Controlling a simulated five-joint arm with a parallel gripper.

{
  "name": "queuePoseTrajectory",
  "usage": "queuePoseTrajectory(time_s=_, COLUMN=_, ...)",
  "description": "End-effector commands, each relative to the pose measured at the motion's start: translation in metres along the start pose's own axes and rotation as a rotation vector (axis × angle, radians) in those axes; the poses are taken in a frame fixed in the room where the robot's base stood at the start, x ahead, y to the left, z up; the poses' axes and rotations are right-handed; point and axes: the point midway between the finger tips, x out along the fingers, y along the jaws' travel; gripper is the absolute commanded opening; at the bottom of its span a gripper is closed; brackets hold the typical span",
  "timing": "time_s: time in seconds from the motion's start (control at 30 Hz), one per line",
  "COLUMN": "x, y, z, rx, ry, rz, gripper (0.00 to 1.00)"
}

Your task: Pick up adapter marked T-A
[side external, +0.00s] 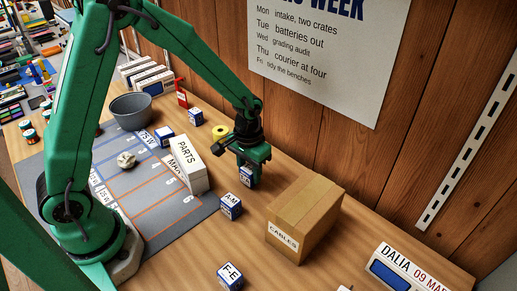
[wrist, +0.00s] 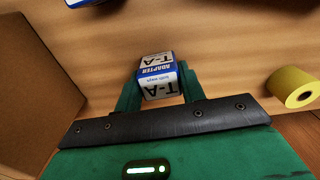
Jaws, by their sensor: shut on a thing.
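The adapter marked T-A (wrist: 158,78) is a small white and blue box between my gripper's two green fingers in the wrist view. Its T-A lettering appears upside down there, with the word ADAPTER on a blue band. In the side external view my gripper (side external: 247,168) points down behind the cardboard box, shut on the adapter (side external: 247,178), which is partly hidden by the fingers. I cannot tell whether the adapter touches the table. My gripper (wrist: 160,88) fills the lower part of the wrist view.
A cardboard box marked CABLES (side external: 283,240) stands close to the right. Adapter boxes marked A-M (side external: 231,206) and F-E (side external: 230,276) stand nearer the camera. A yellow tape roll (side external: 220,132) and a PARTS box (side external: 190,163) are to the left. Wood paneling stands behind.

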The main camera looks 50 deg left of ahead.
Motion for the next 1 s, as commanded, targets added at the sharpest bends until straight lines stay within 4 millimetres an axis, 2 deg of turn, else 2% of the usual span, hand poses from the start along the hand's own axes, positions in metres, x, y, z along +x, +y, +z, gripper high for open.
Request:
queuePoseTrajectory(time_s=0.27, x=-0.034, y=0.000, z=-0.001, rx=0.000, ry=0.005, rz=0.001, gripper=0.17)
queuePoseTrajectory(time_s=0.7, x=-0.079, y=0.057, z=0.054, rx=0.005, ry=0.002, rz=0.001, gripper=0.17)
queuePoseTrajectory(time_s=1.0, x=-0.098, y=0.080, z=0.076, rx=0.002, ry=0.000, rz=0.000, gripper=0.17)
